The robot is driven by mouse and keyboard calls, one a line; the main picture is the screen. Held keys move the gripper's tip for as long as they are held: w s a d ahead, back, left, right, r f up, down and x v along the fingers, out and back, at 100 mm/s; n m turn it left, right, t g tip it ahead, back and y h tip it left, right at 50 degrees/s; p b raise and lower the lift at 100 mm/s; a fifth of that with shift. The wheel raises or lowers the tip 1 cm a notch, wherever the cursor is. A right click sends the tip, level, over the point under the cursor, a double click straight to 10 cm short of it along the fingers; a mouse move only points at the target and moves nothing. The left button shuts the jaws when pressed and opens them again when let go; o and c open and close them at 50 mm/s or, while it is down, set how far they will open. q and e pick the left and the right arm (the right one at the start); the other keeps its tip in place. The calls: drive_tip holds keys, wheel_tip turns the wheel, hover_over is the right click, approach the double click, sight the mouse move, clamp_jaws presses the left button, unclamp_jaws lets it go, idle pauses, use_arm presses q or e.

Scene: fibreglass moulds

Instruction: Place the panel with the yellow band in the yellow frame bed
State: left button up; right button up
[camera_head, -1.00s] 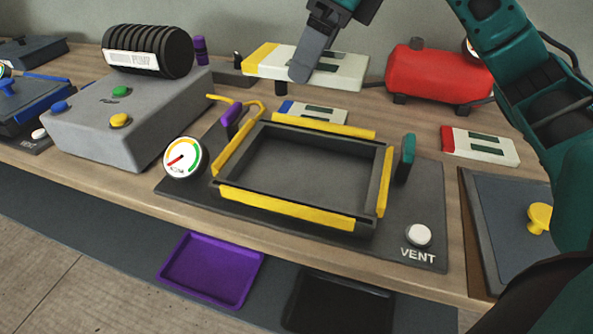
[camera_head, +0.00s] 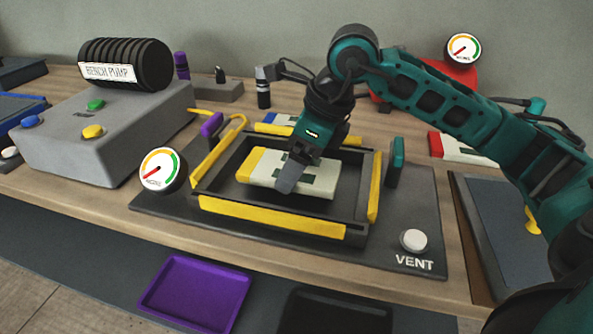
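The white panel with the yellow band (camera_head: 262,172) is inside the outline of the yellow-edged frame bed (camera_head: 270,217), its yellow end toward the left. It lies low in the bed, but I cannot tell whether it touches the floor. My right gripper (camera_head: 294,174) reaches down over the panel from behind and right. One dark finger crosses the panel's near side, and the gripper appears shut on it; the far finger is hidden. My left gripper is not in view.
A teal clamp (camera_head: 396,162) and a purple clamp (camera_head: 211,125) stand beside the bed. A white VENT button (camera_head: 413,240) and a gauge (camera_head: 161,170) flank it. The grey bench pump (camera_head: 105,130) is left; a red-banded panel (camera_head: 462,147) lies right.

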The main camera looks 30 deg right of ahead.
drive_tip(key=shift+f, duration=0.9)
drive_tip(key=shift+f, duration=0.1)
drive_tip(key=o, duration=0.7)
drive_tip(key=shift+f+b, duration=0.15)
drive_tip(key=shift+b, duration=0.15)
drive_tip(key=shift+c, duration=0.2)
drive_tip(key=shift+o, duration=0.9)
drive_tip(key=shift+r, duration=0.3)
drive_tip(key=p+v, duration=0.2)
drive_tip(key=v, duration=1)
drive_tip(key=shift+p, duration=0.3)
drive_tip(key=shift+a+f, duration=0.1)
